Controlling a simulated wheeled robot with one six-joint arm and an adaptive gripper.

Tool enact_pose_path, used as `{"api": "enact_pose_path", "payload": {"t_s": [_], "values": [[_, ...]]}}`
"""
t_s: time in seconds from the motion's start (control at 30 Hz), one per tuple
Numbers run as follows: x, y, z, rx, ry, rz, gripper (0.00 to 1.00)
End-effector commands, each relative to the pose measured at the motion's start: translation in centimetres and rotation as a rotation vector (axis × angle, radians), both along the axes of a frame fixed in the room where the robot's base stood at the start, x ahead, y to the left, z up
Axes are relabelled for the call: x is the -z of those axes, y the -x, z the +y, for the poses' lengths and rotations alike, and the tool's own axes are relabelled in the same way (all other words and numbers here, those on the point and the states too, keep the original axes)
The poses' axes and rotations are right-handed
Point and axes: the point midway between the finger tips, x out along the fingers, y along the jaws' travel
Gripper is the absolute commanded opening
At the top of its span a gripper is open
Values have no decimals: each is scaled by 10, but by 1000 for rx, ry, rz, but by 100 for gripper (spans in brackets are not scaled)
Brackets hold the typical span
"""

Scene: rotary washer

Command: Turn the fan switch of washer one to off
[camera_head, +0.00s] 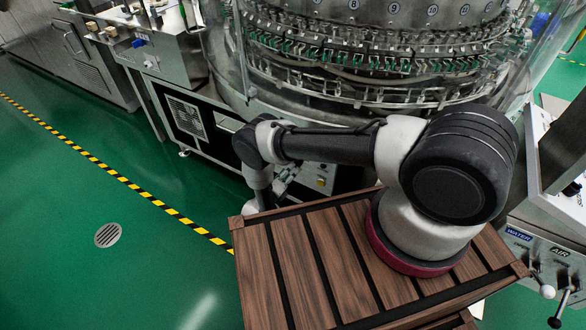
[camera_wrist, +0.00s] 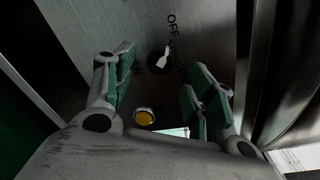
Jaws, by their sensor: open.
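In the wrist view a dark round switch (camera_wrist: 156,67) with a pale handle sits on a grey metal panel (camera_wrist: 200,38). The word OFF (camera_wrist: 172,25) is printed above it. The handle slants up and right, roughly toward that word; which end is its pointer I cannot tell. My gripper (camera_wrist: 161,80) is open, with its green-padded fingers on either side of the switch in the picture and nothing between them. Contact with the switch cannot be made out. In the head view my gripper (camera_head: 283,182) is small and partly hidden at the machine's lower panel; the switch is not discernible there.
A yellow button (camera_wrist: 144,117) sits below the switch, also between the fingers in the picture. The large rotary washer (camera_head: 370,75) fills the back. A slatted wooden surface (camera_head: 300,260) lies under my arm. Open green floor (camera_head: 90,190) spreads left, with a striped line.

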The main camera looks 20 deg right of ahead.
Motion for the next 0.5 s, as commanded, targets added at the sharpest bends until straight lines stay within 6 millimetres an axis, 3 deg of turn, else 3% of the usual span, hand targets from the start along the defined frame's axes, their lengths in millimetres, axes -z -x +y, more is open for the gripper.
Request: {"api": "enact_pose_path", "payload": {"t_s": [0.2, 0.5], "values": [[-4, 34, 36, -6, 0, 0, 55], [-6, 56, 56, 0, 0, 0, 55]]}}
